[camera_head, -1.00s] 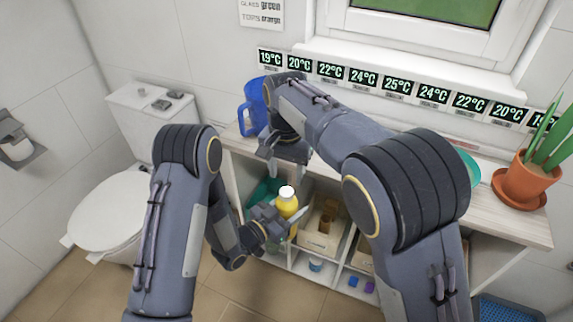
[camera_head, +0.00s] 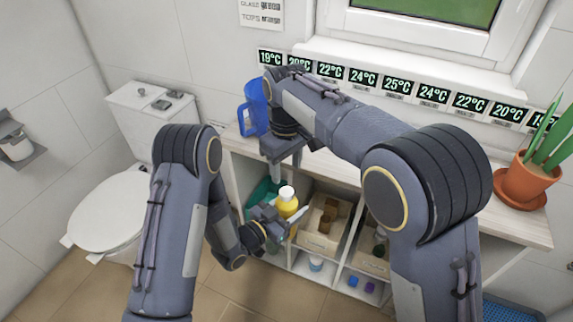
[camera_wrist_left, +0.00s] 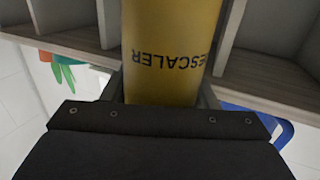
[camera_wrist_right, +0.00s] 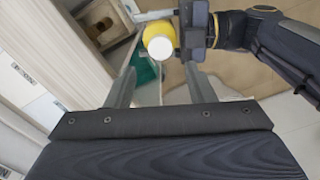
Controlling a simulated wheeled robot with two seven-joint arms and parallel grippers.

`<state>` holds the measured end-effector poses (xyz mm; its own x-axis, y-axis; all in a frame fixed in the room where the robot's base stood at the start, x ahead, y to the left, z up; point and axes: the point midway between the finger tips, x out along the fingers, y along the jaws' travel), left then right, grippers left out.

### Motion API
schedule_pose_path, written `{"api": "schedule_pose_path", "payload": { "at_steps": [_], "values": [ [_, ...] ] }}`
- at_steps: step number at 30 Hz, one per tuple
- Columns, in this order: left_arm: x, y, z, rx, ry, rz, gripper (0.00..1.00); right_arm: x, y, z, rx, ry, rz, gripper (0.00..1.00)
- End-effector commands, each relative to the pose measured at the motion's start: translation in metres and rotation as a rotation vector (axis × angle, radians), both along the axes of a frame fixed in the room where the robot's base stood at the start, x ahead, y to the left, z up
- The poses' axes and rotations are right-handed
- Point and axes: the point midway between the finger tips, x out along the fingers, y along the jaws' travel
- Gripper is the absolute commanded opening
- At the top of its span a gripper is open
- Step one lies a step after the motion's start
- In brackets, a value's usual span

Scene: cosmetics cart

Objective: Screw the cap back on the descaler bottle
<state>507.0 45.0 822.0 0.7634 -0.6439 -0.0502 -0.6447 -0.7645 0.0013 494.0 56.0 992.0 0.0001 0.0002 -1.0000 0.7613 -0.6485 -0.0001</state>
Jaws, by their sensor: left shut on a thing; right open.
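The descaler bottle (camera_head: 287,206) is yellow and upright, in front of the cart, with its white cap (camera_head: 286,192) on top. I cannot tell how tight the cap is. My left gripper (camera_head: 287,221) is shut on the bottle's body from the side. In the left wrist view, the label on the bottle (camera_wrist_left: 170,60) reads upside down between the fingers. My right gripper (camera_head: 286,168) is open and points down above the cap. In the right wrist view, the white cap (camera_wrist_right: 160,47) shows just beyond the fingertips, roughly centred between them and not touched.
A blue jug (camera_head: 253,108) stands on the cart top (camera_head: 330,166) close behind my right wrist. The shelves hold a box with brown items (camera_head: 322,240) and a teal container (camera_head: 263,191). A potted plant (camera_head: 527,180) stands at the right end. A toilet (camera_head: 115,210) is at left.

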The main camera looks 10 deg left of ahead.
Motion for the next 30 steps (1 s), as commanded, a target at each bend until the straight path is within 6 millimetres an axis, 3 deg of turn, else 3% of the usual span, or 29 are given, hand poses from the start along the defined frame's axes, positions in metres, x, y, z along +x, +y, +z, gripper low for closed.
{"api": "schedule_pose_path", "payload": {
  "at_steps": [16, 29, 30],
  "values": [
    [0.0, 0.0, 0.001, -0.001, -0.002, 0.0, 0.0, 0.0, 0.0, -0.07, -0.002, 0.001, -0.001, 0.49],
    [0.0, 0.0, 0.001, -0.001, -0.002, 0.0, 0.0, 0.0, 0.0, -0.08, -0.001, 0.001, -0.001, 0.49],
    [0.0, 0.0, 0.001, -0.001, -0.002, 0.0, 0.0, 0.0, 0.0, -0.079, -0.001, 0.001, -0.001, 0.45]
  ]
}}
